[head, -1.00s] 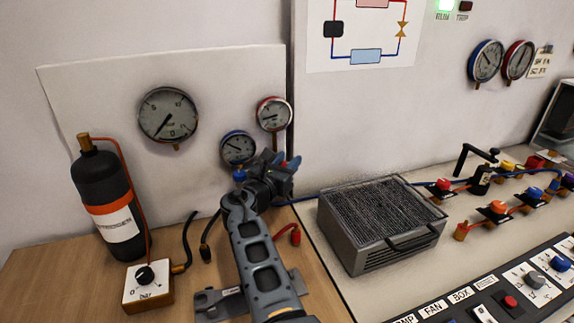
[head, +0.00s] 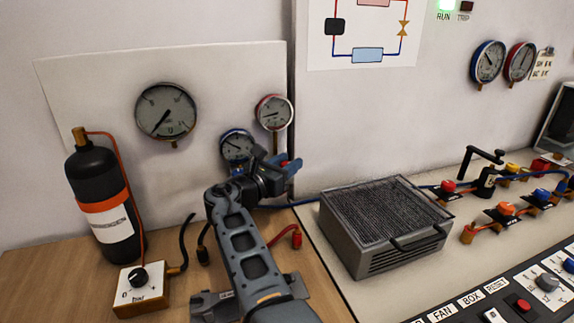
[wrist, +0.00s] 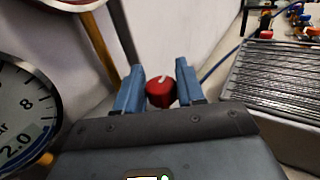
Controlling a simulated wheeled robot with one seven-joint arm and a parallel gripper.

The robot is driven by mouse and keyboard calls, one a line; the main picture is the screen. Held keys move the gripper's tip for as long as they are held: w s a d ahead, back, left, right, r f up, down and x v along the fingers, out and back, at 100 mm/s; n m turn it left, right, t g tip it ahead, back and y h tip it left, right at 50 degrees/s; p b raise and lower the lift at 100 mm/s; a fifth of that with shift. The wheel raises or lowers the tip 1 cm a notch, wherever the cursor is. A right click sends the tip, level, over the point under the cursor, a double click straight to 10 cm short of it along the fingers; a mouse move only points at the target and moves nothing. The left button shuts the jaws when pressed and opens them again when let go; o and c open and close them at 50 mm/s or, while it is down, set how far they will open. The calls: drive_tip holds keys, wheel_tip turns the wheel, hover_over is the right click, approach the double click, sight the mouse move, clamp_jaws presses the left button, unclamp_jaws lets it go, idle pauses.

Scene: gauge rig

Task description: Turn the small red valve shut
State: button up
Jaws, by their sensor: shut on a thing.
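The small red valve is a red knob (wrist: 160,94) with a pale mark on top, seen between the two blue fingers in the wrist view. My gripper (wrist: 160,82) is shut on it, a finger on each side. In the head view my gripper (head: 287,168) is below the small red-rimmed gauge (head: 274,112) and right of the blue-rimmed gauge (head: 237,147). There the valve is mostly hidden by my gripper, with only a little red showing. What lies beneath the knob is hidden.
A large gauge (head: 166,111) hangs on the back board. A black bottle (head: 97,190) and a regulator box (head: 141,289) stand at left. A finned grey box (head: 385,225) stands close to the right of my arm. Other coloured valves (head: 506,209) sit further right.

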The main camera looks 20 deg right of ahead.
drive_tip(key=shift+s+f, duration=0.1)
drive_tip(key=shift+f, duration=0.25)
drive_tip(key=o, duration=0.9)
drive_tip(key=shift+r, duration=0.2)
drive_tip(key=shift+r, duration=0.1)
drive_tip(key=shift+r, duration=0.25)
drive_tip(key=r, duration=0.3)
drive_tip(key=shift+s+d+r, duration=0.15)
drive_tip(key=shift+d+r, duration=0.1)
drive_tip(key=shift+r, duration=0.05)
drive_tip(key=s+d+r, duration=0.2)
drive_tip(key=d, duration=0.1)
drive_tip(key=s+d+r, duration=0.1)
drive_tip(key=d+r, duration=0.1)
drive_tip(key=d, duration=0.1)
drive_tip(key=s+d+r, duration=0.2)
drive_tip(key=d, duration=0.1)
drive_tip(key=shift+s+d+r+p, duration=0.25)
drive_tip(key=shift+s+p, duration=0.05)
drive_tip(key=shift+s, duration=0.05)
drive_tip(key=shift+o, duration=0.2)
